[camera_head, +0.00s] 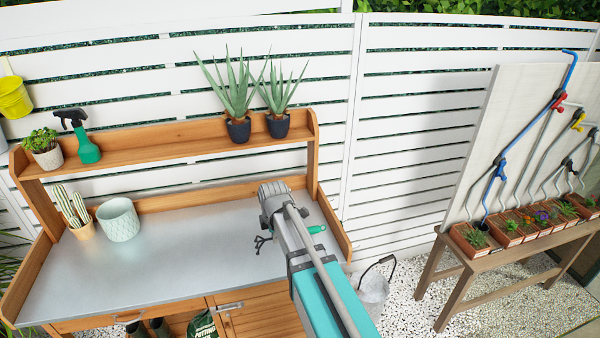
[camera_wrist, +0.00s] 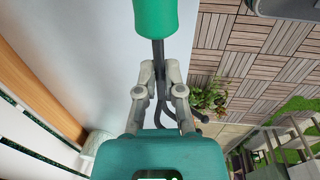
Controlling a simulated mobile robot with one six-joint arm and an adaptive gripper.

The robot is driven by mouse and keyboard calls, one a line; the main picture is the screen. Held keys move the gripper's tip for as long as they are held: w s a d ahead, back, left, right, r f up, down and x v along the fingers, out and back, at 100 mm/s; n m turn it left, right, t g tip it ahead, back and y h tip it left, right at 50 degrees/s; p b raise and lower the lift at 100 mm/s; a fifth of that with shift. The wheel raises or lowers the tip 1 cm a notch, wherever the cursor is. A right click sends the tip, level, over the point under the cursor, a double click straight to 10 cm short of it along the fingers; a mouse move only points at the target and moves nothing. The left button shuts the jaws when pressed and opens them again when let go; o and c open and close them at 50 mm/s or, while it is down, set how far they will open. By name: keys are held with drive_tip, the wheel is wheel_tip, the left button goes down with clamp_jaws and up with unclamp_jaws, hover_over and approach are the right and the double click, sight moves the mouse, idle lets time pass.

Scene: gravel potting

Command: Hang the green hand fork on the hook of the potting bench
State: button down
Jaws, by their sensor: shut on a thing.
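The green hand fork shows in the head view, its green handle (camera_head: 317,229) right of my arm and its dark tines (camera_head: 262,243) left of it. In the wrist view its handle (camera_wrist: 155,18) is at the top, and its dark neck runs down between the fingers. My gripper (camera_wrist: 159,70) is shut on that neck; the tines lie towards my wrist. In the head view my arm hides the fingers. The fork is over the right part of the potting bench (camera_head: 170,265), which has a grey metal top and wooden frame. I cannot make out the hook.
On the bench top stand a cactus pot (camera_head: 85,231) and a pale green pot (camera_head: 118,220). The shelf (camera_head: 170,150) holds aloe pots (camera_head: 238,130) and a green spray bottle (camera_head: 87,150). A metal bucket (camera_head: 373,290) stands right of the bench. The middle bench top is clear.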

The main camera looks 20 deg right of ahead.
idle(0.4)
drive_tip(key=w+f+b, duration=0.3)
drive_tip(key=w, duration=0.1)
drive_tip(key=w+f+b, duration=0.3)
drive_tip(key=w, duration=0.1)
drive_tip(key=w+a+f+b, duration=0.1)
drive_tip(key=w+f+b, duration=0.2)
drive_tip(key=w, duration=0.2)
drive_tip(key=shift+w, duration=0.1)
drive_tip(key=shift+f, duration=0.1)
drive_tip(key=shift+w+f+b, duration=0.45)
drive_tip(key=shift+f+b, duration=0.3)
drive_tip(key=shift+b, duration=0.05)
drive_tip(key=shift+f+b, duration=1)
